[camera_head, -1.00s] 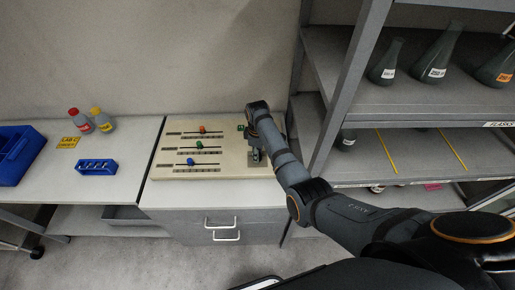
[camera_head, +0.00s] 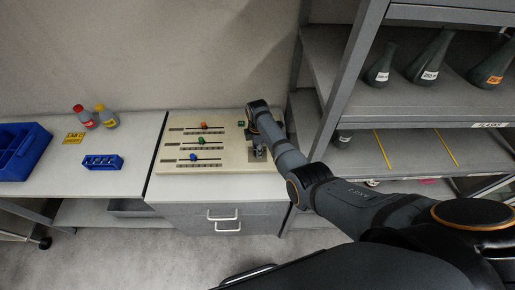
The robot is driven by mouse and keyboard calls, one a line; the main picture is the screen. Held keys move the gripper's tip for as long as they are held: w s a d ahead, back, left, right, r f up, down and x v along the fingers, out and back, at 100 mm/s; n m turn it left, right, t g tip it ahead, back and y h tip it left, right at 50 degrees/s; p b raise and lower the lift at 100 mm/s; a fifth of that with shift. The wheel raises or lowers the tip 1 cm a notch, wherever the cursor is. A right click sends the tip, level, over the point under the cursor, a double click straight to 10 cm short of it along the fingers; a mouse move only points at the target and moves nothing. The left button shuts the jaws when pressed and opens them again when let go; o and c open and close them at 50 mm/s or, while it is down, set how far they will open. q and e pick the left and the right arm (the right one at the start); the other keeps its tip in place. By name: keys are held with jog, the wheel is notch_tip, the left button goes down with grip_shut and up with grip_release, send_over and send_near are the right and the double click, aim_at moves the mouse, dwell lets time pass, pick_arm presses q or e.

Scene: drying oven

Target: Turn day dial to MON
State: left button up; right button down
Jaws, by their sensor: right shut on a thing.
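A beige control panel (camera_head: 220,158) lies on the bench top. It bears sliders with a red knob (camera_head: 203,125), a green knob (camera_head: 201,141) and a blue knob (camera_head: 193,157). A small green display (camera_head: 241,124) sits near its upper right. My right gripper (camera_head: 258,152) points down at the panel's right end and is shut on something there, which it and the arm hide. The day dial and its lettering cannot be made out. My left gripper is not in view.
A blue rack (camera_head: 102,162), a blue bin (camera_head: 22,150), a red-capped bottle (camera_head: 83,117) and a yellow-capped bottle (camera_head: 106,116) stand on the left bench. A grey shelf (camera_head: 410,105) with flasks stands close on the right. Drawer handles (camera_head: 224,214) are below the panel.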

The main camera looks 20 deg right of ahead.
dwell(0.3)
jog(key=c, duration=1)
grip_release()
jog(key=shift+o, duration=0.2)
notch_tip(320, 180, up, 12)
